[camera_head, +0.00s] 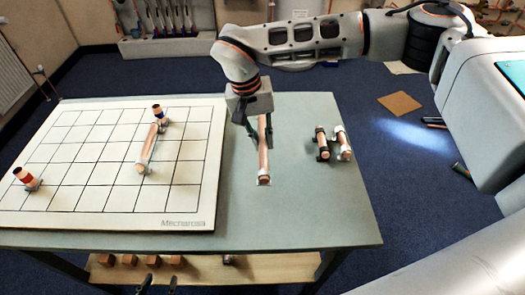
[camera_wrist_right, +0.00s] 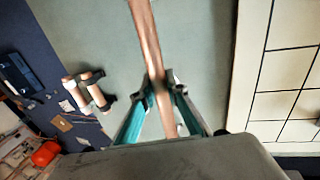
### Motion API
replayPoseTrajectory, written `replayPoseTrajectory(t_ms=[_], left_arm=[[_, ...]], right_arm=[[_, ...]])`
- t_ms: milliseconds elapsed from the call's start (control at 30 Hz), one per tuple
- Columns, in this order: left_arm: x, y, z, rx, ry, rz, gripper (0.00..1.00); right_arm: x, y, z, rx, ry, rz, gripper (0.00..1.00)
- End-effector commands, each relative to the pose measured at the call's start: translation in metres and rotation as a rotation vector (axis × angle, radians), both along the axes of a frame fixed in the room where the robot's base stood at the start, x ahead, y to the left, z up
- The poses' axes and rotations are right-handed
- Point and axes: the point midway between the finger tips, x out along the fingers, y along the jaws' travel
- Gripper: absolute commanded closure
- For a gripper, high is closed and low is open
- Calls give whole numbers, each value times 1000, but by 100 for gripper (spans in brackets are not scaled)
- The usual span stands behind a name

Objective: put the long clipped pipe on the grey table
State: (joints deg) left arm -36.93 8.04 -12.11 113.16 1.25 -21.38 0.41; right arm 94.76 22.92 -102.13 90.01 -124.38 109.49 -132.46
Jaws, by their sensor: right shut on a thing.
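A long copper pipe (camera_head: 263,152) is in my right gripper (camera_head: 252,118), over the bare grey table (camera_head: 305,205) just right of the white board. A pale clip shows at its near end. I cannot tell whether it touches the table. In the right wrist view the pipe (camera_wrist_right: 147,40) runs between the two fingertips (camera_wrist_right: 160,88), which are closed on it. The tips of my left gripper (camera_head: 158,286) show at the bottom edge, apart and empty, below the table's front edge.
A white gridded board (camera_head: 100,205) covers the table's left part. It holds another clipped copper pipe (camera_head: 150,147) and a red-ended fitting (camera_head: 27,178). Copper blocks (camera_head: 150,260) lie on a lower shelf. The table's front right is clear.

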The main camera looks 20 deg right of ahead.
Motion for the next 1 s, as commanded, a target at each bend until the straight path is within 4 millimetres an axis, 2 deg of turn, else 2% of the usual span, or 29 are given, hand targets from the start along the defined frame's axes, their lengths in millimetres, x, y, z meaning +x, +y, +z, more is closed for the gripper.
replayPoseTrajectory(t_ms=[167,433,833,867,900,1000], left_arm=[[1,0,1,0,-3,0,60],[0,1,-4,4,1,0,60],[0,2,-4,5,3,0,60],[0,2,-4,5,3,0,60],[0,2,-4,6,2,1,60],[0,2,-4,5,2,1,60]], right_arm=[[0,0,-9,1,1,0,100],[-1,1,-45,2,3,-1,100],[0,1,-50,1,0,0,100],[0,0,-50,1,0,0,81],[0,0,-50,1,0,0,71],[0,0,-49,1,0,0,70]])
